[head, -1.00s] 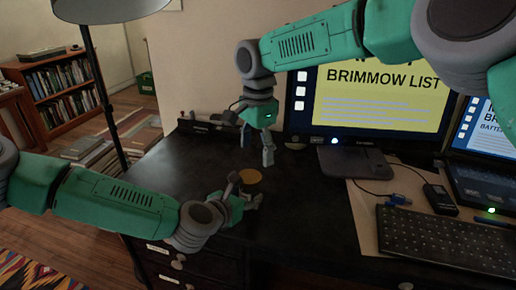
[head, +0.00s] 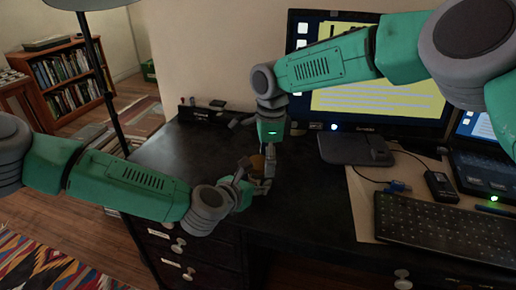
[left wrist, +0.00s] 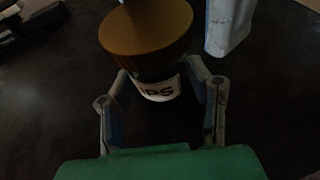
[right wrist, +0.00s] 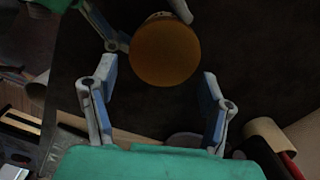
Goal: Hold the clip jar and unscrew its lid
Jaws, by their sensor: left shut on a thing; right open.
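The clip jar stands on the dark desk with an orange-brown lid (left wrist: 148,35) on top. Its white label (left wrist: 160,88), with part of a word readable, shows between the fingers of my left gripper (left wrist: 162,80), which is shut on the jar's body below the lid. In the head view the jar (head: 257,164) is partly hidden by both grippers. My right gripper (right wrist: 158,82) points down from above, open. In the right wrist view the round lid (right wrist: 165,53) lies just beyond and between its fingertips, not gripped.
A monitor (head: 380,100) and its dark stand base (head: 355,149) are at the back right. A keyboard (head: 445,228), a small black device (head: 440,186) and a laptop (head: 485,165) are on the right. The desk left of the jar (head: 180,150) is mostly clear.

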